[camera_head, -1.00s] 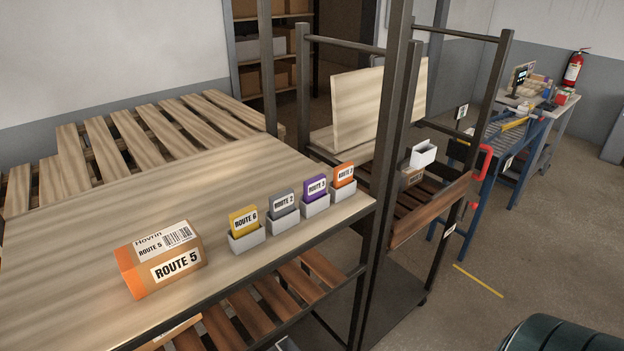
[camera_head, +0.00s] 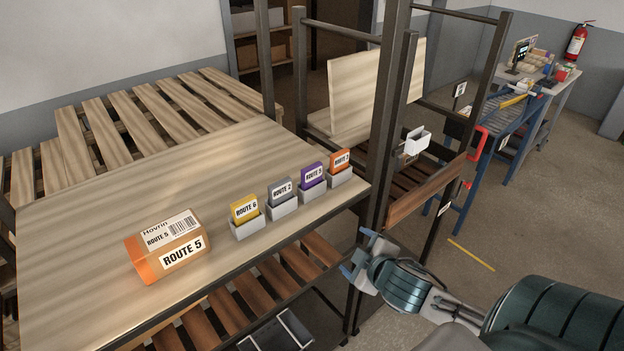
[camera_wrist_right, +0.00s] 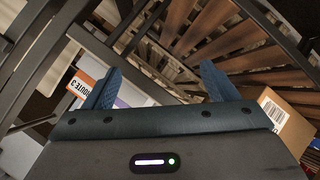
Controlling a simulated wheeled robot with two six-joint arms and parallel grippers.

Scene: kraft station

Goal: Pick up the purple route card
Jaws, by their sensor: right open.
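The purple route card (camera_head: 313,168) stands upright in a small grey holder (camera_head: 313,191) near the right end of the wooden table, between the grey card (camera_head: 281,190) and the orange card (camera_head: 340,160). My right gripper (camera_head: 357,254) is open and empty, off the table's front right edge, below and to the right of the purple card. In the right wrist view, its two fingers (camera_wrist_right: 160,78) are spread apart. The orange card (camera_wrist_right: 80,84) shows beside the left finger, and a purple patch (camera_wrist_right: 120,103) shows behind that finger. My left gripper is out of view.
A yellow card (camera_head: 244,207) stands left of the grey one. A Route 5 box (camera_head: 167,246) lies on the wooden table (camera_head: 90,215). A dark rack post (camera_head: 384,120) rises at the table's right corner, close to my right gripper. A slatted shelf (camera_head: 270,280) is below.

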